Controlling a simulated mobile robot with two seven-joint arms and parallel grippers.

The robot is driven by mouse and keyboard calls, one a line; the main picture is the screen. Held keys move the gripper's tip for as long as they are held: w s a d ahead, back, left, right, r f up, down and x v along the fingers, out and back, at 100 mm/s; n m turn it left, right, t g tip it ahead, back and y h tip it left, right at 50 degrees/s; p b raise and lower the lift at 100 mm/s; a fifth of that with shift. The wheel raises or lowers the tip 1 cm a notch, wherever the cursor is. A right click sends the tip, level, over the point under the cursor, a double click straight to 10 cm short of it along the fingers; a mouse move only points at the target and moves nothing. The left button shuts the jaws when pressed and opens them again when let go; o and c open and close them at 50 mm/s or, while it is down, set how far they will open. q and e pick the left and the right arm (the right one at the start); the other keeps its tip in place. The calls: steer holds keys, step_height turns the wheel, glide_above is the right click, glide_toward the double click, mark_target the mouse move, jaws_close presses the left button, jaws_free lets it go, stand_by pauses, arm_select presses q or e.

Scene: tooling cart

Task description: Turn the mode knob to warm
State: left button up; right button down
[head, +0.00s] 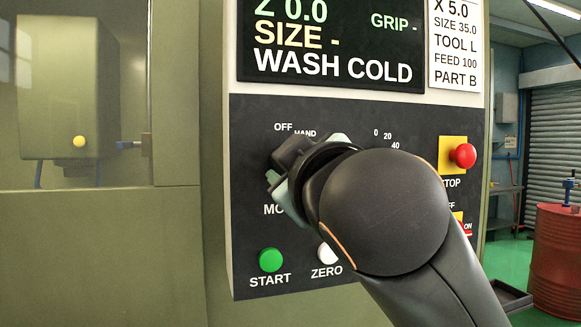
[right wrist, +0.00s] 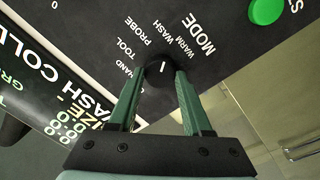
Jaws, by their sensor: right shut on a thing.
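The mode knob (right wrist: 156,73) is a dark round knob with a white pointer line, seen in the right wrist view. Labels HAND, TOOL, PROBE, WASH and WARM (right wrist: 186,46) curve around it. The line points roughly toward the PROBE and WASH side; I cannot tell the exact setting. My right gripper (right wrist: 160,78) is shut on the knob, with one green finger on each side. In the head view my right gripper (head: 284,168) is against the panel and hides the knob and most of its labels. My left gripper is not in view.
The display (head: 330,45) reads WASH COLD. On the panel (head: 245,215) are a green START button (head: 270,260), a white ZERO button (head: 327,253) and a red STOP button (head: 463,155). My right arm partly covers a second dial's scale. A red drum (head: 556,265) stands at the right.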

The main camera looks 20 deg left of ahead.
steer(key=shift+m+p, duration=0.4)
steer(key=shift+m, duration=2.9)
steer(key=shift+c, duration=1.7)
jaws_free()
steer(key=b+v, duration=0.2)
steer(key=v, duration=1)
steer(key=shift+s+r, duration=0.25)
